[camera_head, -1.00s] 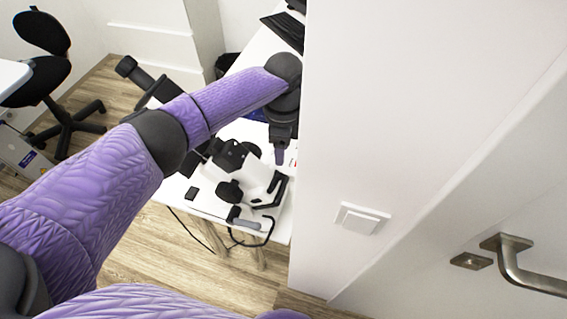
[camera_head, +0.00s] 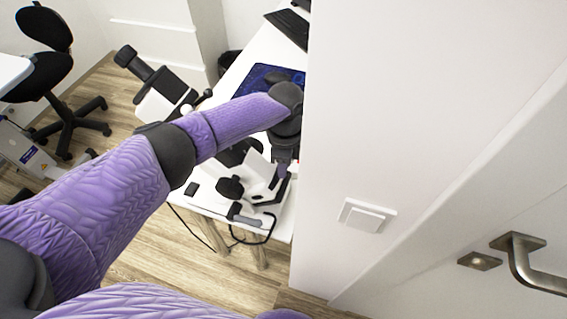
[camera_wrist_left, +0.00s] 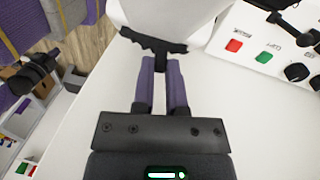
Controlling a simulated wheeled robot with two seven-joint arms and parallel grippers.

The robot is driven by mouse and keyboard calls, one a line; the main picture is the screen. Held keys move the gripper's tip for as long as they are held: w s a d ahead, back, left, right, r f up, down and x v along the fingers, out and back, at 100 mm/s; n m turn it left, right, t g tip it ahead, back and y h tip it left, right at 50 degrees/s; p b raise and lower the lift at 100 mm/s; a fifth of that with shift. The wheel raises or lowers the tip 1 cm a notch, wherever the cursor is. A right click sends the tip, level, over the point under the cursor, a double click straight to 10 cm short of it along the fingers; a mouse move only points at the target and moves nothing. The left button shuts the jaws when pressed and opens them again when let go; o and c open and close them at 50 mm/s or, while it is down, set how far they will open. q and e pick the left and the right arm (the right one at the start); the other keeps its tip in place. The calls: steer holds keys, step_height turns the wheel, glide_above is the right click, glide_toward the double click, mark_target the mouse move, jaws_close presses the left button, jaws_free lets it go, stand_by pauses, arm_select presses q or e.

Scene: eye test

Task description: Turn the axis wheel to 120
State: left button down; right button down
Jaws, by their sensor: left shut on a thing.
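My left gripper (camera_wrist_left: 160,75) shows in the left wrist view with its two purple fingers close together, shut at a dark, scalloped part (camera_wrist_left: 152,42) on the underside of a white housing (camera_wrist_left: 165,14). I cannot read any axis scale or number on it. In the head view my left gripper (camera_head: 284,155) reaches down beside a white and black eye-test instrument (camera_head: 262,180) on the white table (camera_head: 205,193). My forearm and wrist cover part of the instrument there. My right gripper is not in view.
In the wrist view a white panel with a red button (camera_wrist_left: 234,45), a green button (camera_wrist_left: 264,57) and black knobs (camera_wrist_left: 296,72) lies to the right. In the head view a white wall (camera_head: 345,120) stands close right of my wrist. A black chair (camera_head: 45,75) is far left.

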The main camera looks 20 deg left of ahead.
arm_select(q)
steer(key=w+n+g+b, duration=0.1)
steer(key=b, duration=0.2)
steer(key=shift+w+f+b, duration=0.1)
steer(key=shift+f+b, duration=0.25)
steer(key=shift+f, duration=0.05)
steer(key=shift+r, duration=0.15)
steer(key=shift+a+r, duration=0.1)
steer(key=shift+r, duration=0.05)
steer(key=c, duration=0.7)
jaws_free()
steer(key=shift+o, duration=0.2)
steer(key=p+v, duration=0.1)
steer(key=v, duration=0.9)
steer(key=shift+w, duration=0.2)
